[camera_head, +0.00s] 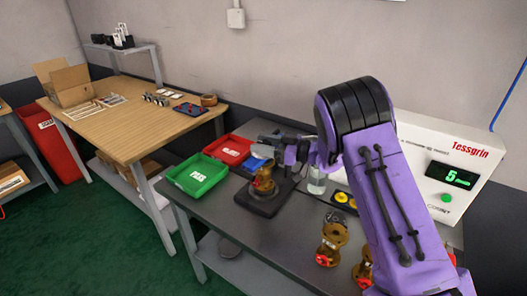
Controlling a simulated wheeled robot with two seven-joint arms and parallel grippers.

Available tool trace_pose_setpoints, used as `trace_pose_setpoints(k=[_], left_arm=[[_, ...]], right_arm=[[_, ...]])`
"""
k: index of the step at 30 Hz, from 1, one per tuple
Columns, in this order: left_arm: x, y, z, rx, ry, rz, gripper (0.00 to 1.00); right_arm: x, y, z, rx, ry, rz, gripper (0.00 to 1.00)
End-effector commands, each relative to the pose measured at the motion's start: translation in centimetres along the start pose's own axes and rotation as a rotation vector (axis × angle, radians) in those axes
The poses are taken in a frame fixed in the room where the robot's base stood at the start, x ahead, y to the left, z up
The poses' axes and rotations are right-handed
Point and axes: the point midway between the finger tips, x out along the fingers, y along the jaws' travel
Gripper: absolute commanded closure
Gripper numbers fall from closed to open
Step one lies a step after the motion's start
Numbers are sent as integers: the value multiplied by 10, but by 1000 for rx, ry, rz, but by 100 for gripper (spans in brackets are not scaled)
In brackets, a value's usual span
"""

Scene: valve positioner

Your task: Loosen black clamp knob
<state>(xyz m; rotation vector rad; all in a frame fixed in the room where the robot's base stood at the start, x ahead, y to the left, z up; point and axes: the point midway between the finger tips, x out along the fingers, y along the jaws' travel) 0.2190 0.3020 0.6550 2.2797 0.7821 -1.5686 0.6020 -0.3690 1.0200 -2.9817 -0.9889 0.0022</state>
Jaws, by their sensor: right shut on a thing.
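A brass-coloured valve (263,181) stands on a dark fixture plate (268,203) on the grey workbench. A grey clamp part (262,151) shows just above and behind the valve. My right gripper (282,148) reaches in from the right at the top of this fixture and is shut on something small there. The black clamp knob cannot be made out clearly; the gripper and clamp parts cover that spot. My left gripper is not in view.
A green tray (178,186) and a red tray (220,143) sit left of the fixture. More brass valves (332,240) stand at the front right. A clear bottle (317,182) and a white tester box (424,140) stand behind. A wooden table (140,122) is at left.

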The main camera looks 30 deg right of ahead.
Motion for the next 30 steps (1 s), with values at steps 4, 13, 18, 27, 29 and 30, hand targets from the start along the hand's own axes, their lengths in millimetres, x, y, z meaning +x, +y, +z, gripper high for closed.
trace_pose_setpoints(k=[4,13,18,27,29,30], left_arm=[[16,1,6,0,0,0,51],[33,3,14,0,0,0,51],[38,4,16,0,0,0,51],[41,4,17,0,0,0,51],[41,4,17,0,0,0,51],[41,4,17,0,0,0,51]], right_arm=[[0,2,3,-4,5,-124,81],[0,1,2,-3,4,-325,81],[0,1,0,-4,3,-393,81],[0,0,-2,-3,4,-439,81],[0,0,-2,-3,4,-441,81],[0,0,-2,-3,4,-441,81]])
